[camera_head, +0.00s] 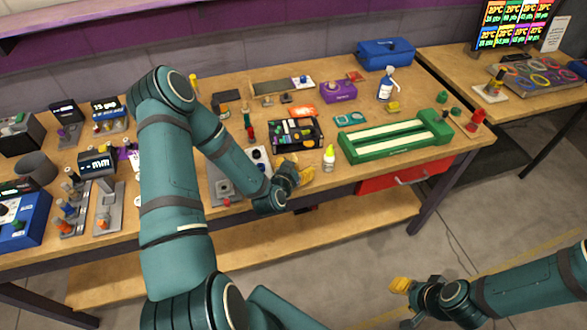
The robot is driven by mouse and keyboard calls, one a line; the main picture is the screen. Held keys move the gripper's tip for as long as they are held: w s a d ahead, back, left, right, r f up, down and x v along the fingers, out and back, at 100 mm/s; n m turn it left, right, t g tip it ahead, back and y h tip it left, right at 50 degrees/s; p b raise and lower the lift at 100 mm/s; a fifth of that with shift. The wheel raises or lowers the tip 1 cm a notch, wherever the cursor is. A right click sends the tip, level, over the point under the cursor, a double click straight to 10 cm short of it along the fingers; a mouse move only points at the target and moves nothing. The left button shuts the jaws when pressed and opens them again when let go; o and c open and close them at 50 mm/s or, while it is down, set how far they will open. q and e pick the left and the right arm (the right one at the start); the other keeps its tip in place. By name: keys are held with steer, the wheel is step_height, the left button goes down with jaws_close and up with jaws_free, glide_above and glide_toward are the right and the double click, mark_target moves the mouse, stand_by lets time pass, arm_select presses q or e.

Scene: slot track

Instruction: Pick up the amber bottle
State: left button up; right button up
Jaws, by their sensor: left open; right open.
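I cannot make out a clearly amber bottle in the head view. A small pale bottle (329,162) with a yellow-green cap stands upright near the bench's front edge. A white spray bottle (385,88) with a dark label stands further back. My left gripper (298,174), with yellow fingers, is open just left of the small bottle, apart from it. The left arm covers part of the bench behind it. My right gripper (400,287) is open, low in front of the bench and far from the bottles.
A green slotted track (396,139) lies right of the small bottle. A black organizer tray (296,134) stands behind my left gripper. A red drawer (405,176) hangs under the bench (225,82). A blue toolbox (386,52) stands at the back. Instruments crowd the left side.

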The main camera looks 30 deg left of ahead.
arm_select(q)
steer(key=shift+c, duration=0.2)
jaws_close()
stand_by(0.4)
